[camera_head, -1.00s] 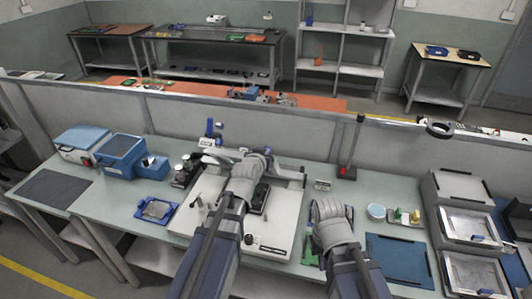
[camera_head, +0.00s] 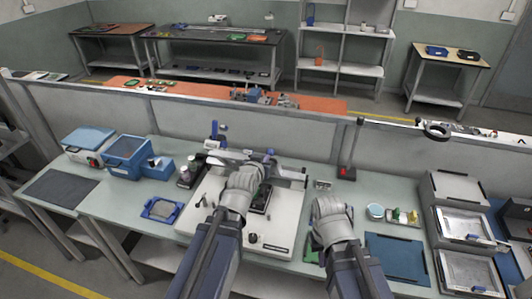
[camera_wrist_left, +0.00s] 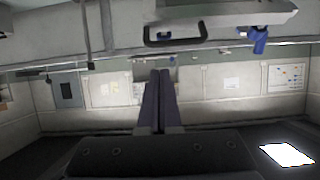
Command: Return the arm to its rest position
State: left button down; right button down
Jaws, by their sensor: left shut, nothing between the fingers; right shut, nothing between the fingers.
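My left arm reaches from the bottom of the head view over the white machine base (camera_head: 200,217) on the bench. My left gripper (camera_head: 251,172) is at its end, and its fingertips are hidden there behind the wrist. In the left wrist view, the two dark fingers of the left gripper (camera_wrist_left: 157,78) lie together with nothing between them. My right gripper (camera_head: 329,206) is over the bench to the right of the machine, shut, with its fingertips hidden by the wrist.
A blue tray (camera_head: 177,212) and blue bins (camera_head: 127,153) stand left of the machine. A dark blue mat (camera_head: 397,258) and stacked grey trays (camera_head: 462,187) are at right. A low partition (camera_head: 290,131) runs behind the bench.

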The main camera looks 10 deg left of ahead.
pick_arm(q)
jog(key=shift+s, duration=0.2)
jog(key=s+d+f+m+g+b, duration=0.1)
jog(key=s+d+f+g+b, duration=0.1)
jog(key=s+d+f+g, duration=0.4)
jog(key=s+d+f+m+g+b, duration=0.1)
jog(key=s+d+f+b, duration=0.15)
jog(key=f, duration=0.55)
jog(key=s+d+f+g+y, duration=0.1)
jog(key=s+f+g, duration=0.1)
jog(key=s, duration=0.5)
jog(key=s+d+f+m+g+b, duration=0.1)
jog(key=s+f+g, duration=0.2)
jog(key=s, duration=0.4)
jog(key=shift+s+f+g+y+b, duration=0.15)
jog(key=shift+s+g+y+b, duration=0.2)
jog(key=shift+g, duration=0.55)
